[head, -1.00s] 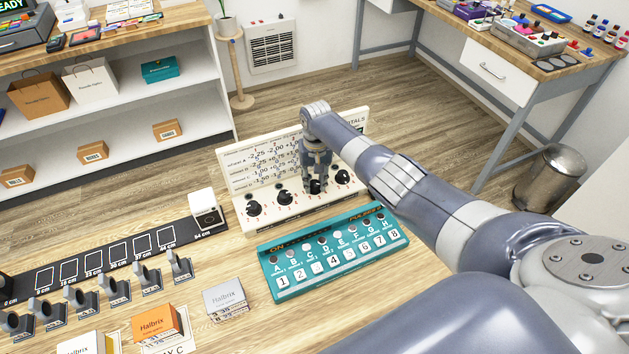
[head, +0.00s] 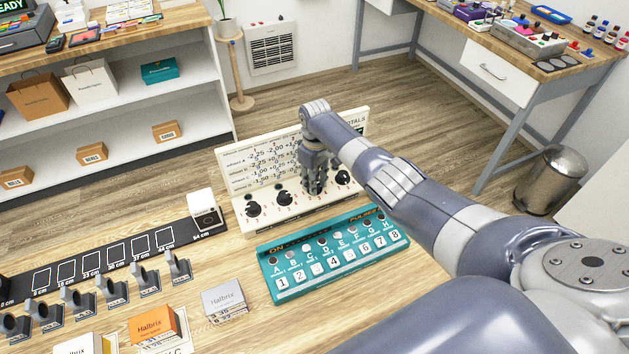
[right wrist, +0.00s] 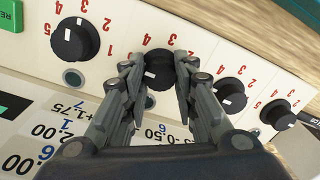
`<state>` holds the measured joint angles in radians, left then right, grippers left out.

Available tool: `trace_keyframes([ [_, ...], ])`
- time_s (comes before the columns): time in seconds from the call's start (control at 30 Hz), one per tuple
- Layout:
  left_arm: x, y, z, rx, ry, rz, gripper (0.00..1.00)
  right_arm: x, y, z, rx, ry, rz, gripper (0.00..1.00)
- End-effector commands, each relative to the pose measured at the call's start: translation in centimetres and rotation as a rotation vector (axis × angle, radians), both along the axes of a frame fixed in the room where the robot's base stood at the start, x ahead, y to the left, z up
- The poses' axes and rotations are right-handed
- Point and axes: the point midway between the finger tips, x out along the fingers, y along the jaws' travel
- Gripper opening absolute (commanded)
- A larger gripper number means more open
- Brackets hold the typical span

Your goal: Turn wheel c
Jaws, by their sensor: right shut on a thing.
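The cream panel (head: 240,189) stands at the back of the table, with a row of black wheels and a printed chart. Wheel c, third from left by its place in the row, is mostly hidden behind my right gripper (head: 314,188) in the head view. In the right wrist view, wheel c (right wrist: 158,72) sits between the fingers of my right gripper (right wrist: 157,82), which is shut on it. A white mark shows on its face. Wheel a (head: 254,208) and wheel b (head: 284,198) are to its left, wheel d (head: 343,177) to its right. My left gripper is out of view.
A teal box (head: 290,285) with lettered and numbered keys lies just in front of the panel. A black strip (head: 20,289) with marked slots and a row of small levers is at the left. Small cartons (head: 223,298) stand near the front.

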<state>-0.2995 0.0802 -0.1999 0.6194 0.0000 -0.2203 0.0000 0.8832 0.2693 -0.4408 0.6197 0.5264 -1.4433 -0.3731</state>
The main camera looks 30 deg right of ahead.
Motion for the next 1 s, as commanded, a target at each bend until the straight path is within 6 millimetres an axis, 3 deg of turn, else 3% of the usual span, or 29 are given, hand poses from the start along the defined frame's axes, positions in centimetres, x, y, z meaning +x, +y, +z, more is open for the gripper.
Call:
trace_keyframes([
  [0.53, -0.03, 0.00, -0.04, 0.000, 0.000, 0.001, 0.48, -0.06, 0.05, -0.07, 0.000, 0.002, 0.026, 0.03],
  [0.57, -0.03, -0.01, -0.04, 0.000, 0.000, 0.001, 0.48, -0.06, 0.05, -0.07, 0.000, 0.002, 0.026, 0.31],
  [0.63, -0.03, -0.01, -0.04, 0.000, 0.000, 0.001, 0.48, -0.06, 0.05, -0.07, 0.000, 0.002, 0.026, 0.47],
  [1.0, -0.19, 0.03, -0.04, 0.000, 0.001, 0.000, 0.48, 0.01, 0.01, 0.11, 0.000, 0.000, 0.025, 0.48],
])
